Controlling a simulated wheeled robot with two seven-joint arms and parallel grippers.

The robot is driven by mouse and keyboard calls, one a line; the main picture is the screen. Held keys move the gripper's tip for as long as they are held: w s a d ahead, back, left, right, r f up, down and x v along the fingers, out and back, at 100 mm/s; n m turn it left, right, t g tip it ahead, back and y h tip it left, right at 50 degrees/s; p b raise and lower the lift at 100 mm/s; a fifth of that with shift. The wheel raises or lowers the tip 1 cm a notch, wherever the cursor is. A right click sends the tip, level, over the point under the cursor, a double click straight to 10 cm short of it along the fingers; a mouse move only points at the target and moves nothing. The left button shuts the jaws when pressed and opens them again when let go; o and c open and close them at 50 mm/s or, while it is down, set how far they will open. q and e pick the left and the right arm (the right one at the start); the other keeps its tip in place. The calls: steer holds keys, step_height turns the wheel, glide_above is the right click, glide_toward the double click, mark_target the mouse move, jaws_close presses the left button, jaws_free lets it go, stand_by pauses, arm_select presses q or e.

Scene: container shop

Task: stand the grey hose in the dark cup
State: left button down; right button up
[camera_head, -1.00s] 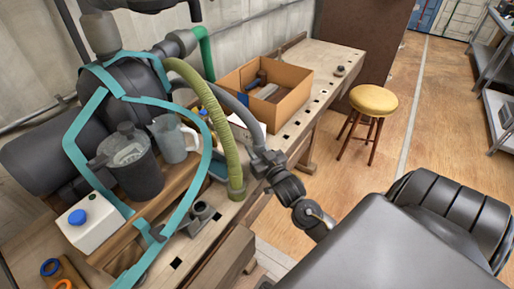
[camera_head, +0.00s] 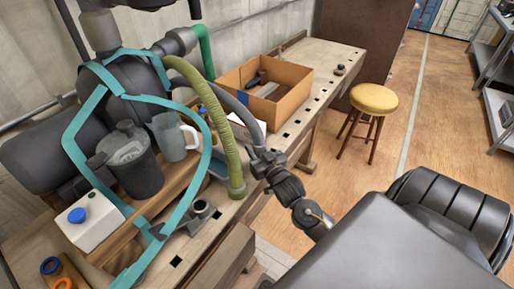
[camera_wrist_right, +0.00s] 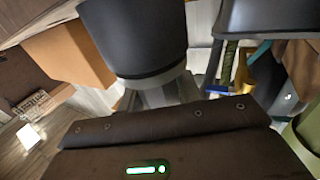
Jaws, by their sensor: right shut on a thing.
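The grey hose (camera_head: 237,108) curves down behind the ribbed olive hose in the head view. My right gripper (camera_head: 262,161) is shut on its lower end beside the bench's front edge. A dark cup (camera_head: 143,178) stands upright on the wooden shelf at the left, well apart from the gripper. A translucent grey piece covers its mouth, so I cannot see inside. My left gripper is not in view.
The olive hose (camera_head: 229,145) stands between the gripper and the cup. A teal frame (camera_head: 185,205) arches beside the cup. A clear jug (camera_head: 172,140), a white container (camera_head: 92,220) and a small grey fitting (camera_head: 201,209) stand nearby. A cardboard box (camera_head: 290,103) sits farther back.

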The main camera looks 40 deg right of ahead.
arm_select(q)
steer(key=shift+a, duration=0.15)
arm_select(e)
steer(key=shift+f, duration=0.1)
steer(key=o, duration=1.2)
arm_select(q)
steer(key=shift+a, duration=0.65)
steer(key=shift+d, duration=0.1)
